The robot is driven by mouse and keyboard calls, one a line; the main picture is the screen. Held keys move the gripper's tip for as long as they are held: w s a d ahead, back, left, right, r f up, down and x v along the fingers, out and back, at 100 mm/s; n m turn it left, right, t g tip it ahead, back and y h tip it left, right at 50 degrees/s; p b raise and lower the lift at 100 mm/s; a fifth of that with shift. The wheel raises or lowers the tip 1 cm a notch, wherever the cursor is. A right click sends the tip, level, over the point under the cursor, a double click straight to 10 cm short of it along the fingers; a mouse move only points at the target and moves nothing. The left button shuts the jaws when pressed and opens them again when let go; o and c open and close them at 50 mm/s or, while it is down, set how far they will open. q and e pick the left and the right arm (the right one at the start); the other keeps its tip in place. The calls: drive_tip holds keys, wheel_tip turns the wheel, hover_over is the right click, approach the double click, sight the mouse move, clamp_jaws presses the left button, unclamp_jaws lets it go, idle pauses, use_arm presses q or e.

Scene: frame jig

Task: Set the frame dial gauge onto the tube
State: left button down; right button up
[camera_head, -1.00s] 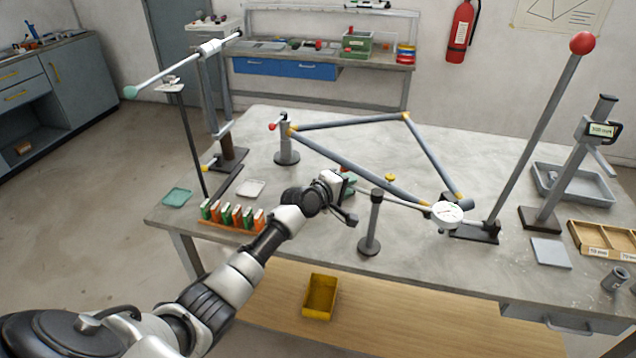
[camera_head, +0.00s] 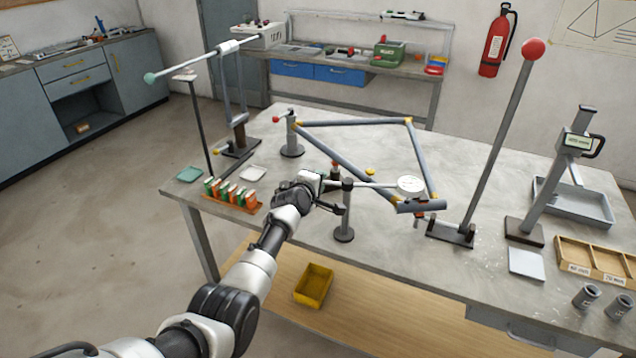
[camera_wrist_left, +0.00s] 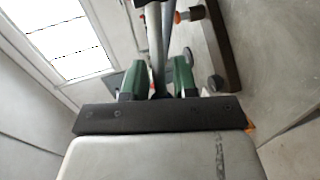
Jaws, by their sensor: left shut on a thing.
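The dial gauge has a round white dial (camera_head: 411,185) on a thin pale rod (camera_head: 370,185) in the head view. My left gripper (camera_head: 333,183) is shut on the rod's left end. The wrist view shows its green fingers (camera_wrist_left: 157,82) closed around a grey bar. The dial appears just above the left end of the short thick grey tube (camera_head: 426,206) at the frame's lower corner. I cannot tell whether they touch. The grey bicycle frame (camera_head: 345,158) has yellow joints. My right gripper is not in view.
A short post on a round base (camera_head: 344,233) stands below the rod. A tall slanted post with a red ball (camera_head: 498,130) rises to the right. A digital gauge stand (camera_head: 552,185) and wooden tray (camera_head: 592,262) are farther right. Coloured blocks (camera_head: 230,192) line the left edge.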

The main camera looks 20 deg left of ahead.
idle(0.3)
use_arm(q)
drive_tip(key=c, duration=1.2)
unclamp_jaws()
drive_tip(key=shift+s, duration=0.15)
drive_tip(key=p+v, duration=0.1)
drive_tip(key=v, duration=0.9)
drive_tip(key=shift+s+a+r+p, duration=0.1)
drive_tip(key=shift+s+r+p, duration=0.05)
drive_tip(key=shift+s+p, duration=0.15)
